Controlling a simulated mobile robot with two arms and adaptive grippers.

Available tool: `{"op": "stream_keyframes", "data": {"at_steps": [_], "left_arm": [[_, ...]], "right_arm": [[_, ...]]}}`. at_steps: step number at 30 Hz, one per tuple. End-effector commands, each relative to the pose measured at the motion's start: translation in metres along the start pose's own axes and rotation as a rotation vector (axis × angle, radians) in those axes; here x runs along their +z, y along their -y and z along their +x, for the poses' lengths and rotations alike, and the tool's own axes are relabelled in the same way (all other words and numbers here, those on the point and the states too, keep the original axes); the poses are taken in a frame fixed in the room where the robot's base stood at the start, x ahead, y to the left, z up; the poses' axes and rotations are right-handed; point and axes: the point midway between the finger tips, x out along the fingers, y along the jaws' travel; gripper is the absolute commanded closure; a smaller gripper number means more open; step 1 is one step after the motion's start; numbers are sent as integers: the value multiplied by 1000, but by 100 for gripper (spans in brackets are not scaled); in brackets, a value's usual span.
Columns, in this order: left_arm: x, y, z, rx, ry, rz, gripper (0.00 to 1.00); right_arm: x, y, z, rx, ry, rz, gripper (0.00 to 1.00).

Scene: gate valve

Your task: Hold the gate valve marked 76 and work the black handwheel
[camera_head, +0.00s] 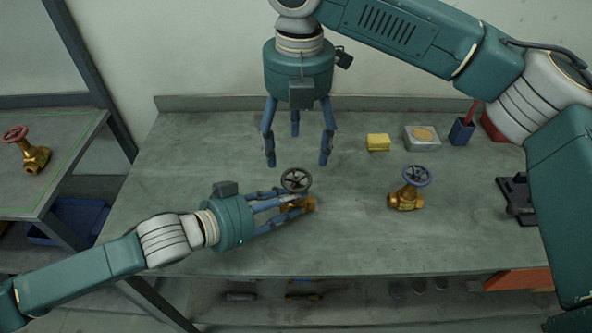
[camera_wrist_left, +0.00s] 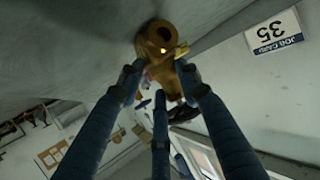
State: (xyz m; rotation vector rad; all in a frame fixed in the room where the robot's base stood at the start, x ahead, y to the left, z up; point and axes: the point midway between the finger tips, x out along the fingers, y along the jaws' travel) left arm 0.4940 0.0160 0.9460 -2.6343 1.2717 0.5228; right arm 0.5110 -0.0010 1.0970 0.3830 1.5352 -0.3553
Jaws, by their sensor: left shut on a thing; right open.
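A brass gate valve (camera_head: 309,203) with a black handwheel (camera_head: 295,180) is at the front middle of the workbench. My left gripper (camera_head: 290,204) is shut on its body from the left. In the left wrist view the brass body (camera_wrist_left: 158,40) is between the fingertips (camera_wrist_left: 160,75), and the handwheel is mostly hidden behind them. I cannot read a number on the valve. My right gripper (camera_head: 298,155) is open and empty, pointing down above and behind the black handwheel, apart from it.
A brass valve with a blue handwheel (camera_head: 407,190) stands to the right. A red-wheeled valve (camera_head: 33,153) is on the left side table. A yellow sponge (camera_head: 378,142), a tray (camera_head: 422,138) and a blue cup (camera_head: 462,131) are at the back. The bench's left part is clear.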

Motion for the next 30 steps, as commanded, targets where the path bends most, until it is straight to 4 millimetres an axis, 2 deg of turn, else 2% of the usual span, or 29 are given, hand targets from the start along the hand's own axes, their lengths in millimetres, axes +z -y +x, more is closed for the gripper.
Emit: {"op": "stream_keyframes", "data": {"at_steps": [1, 6, 12, 17, 24, 26, 30], "left_arm": [[2, -1, 0, 2, 3, -3, 100], [2, -1, 0, 2, 3, -3, 100], [2, -1, 0, 2, 3, -3, 100], [2, -1, 0, 2, 3, -3, 100], [2, -1, 0, 2, 4, -3, 100], [2, -1, 0, 2, 4, -3, 100], [2, -1, 0, 2, 4, -3, 100]], "right_arm": [[0, 1, 12, -3, 0, 0, 31], [0, 1, 44, -2, -1, 2, 31], [0, 0, 70, -1, 0, 3, 31], [0, 0, 77, 1, 0, 3, 31], [0, 0, 78, 1, 0, 3, 31], [0, 0, 78, 1, 0, 3, 41], [0, 0, 78, 0, 0, 3, 69]]}}
